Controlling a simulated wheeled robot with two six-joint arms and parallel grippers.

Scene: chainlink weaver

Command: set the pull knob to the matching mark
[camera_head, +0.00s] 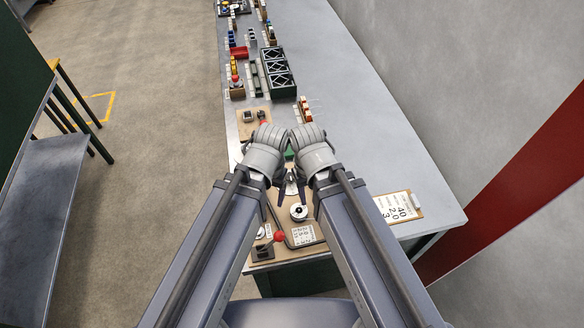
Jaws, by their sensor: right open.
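A tan control panel (284,205) lies on the near end of the bench, partly hidden by my arms. It carries a round white dial with a dark centre (298,211), a red ball knob (279,236) on a dark lever, and a white printed card (303,235). I cannot tell which part is the pull knob or read its marks. My right gripper (290,187) shows small and dark between my forearms, open, above the far part of the panel. My left gripper is hidden behind my left arm.
A clipboard (400,206) with large printed numbers lies at the right near corner of the grey bench (370,130). Farther along stand a second tan panel (253,122), a dark green crate (278,73) and a red bin (239,52). The bench's right side is mostly clear.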

